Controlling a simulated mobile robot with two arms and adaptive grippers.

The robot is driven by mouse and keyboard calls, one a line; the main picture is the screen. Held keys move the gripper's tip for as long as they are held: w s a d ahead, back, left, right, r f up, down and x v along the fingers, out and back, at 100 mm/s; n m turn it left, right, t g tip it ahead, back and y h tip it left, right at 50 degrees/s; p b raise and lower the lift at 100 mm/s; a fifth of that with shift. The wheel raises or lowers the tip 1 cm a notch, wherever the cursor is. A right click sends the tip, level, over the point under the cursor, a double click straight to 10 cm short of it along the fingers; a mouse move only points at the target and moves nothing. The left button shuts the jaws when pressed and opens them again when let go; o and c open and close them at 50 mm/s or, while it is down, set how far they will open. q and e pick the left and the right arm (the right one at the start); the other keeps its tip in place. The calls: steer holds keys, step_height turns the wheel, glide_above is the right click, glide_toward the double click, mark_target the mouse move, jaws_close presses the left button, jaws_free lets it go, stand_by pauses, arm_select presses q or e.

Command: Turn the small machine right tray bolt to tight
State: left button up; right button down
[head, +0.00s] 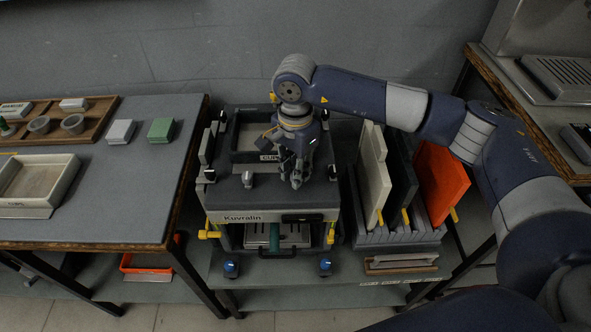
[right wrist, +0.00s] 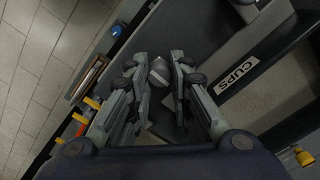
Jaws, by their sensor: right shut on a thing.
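A left tray bolt (head: 248,180) with a light grey head stands on the top, in front of the tray. My right gripper (head: 297,184) reaches down from above to the top's front right, where it hides the right tray bolt in the head view. In the right wrist view, the gripper (right wrist: 166,62) is shut on the rounded grey head of the right tray bolt (right wrist: 159,73). I cannot read how far the bolt is turned. My left gripper is out of view.
A rack (head: 400,236) with upright white, black and orange panels stands to the right of the machine. A table (head: 110,190) with a pale CUPS tray (head: 40,211) is at left. Yellow handles (head: 209,235) and blue knobs (head: 231,267) are at the machine's front.

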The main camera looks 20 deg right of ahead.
steer(key=c, duration=1.4)
jaws_free()
step_height(320, 180, up, 12)
steer(key=shift+r, duration=0.1)
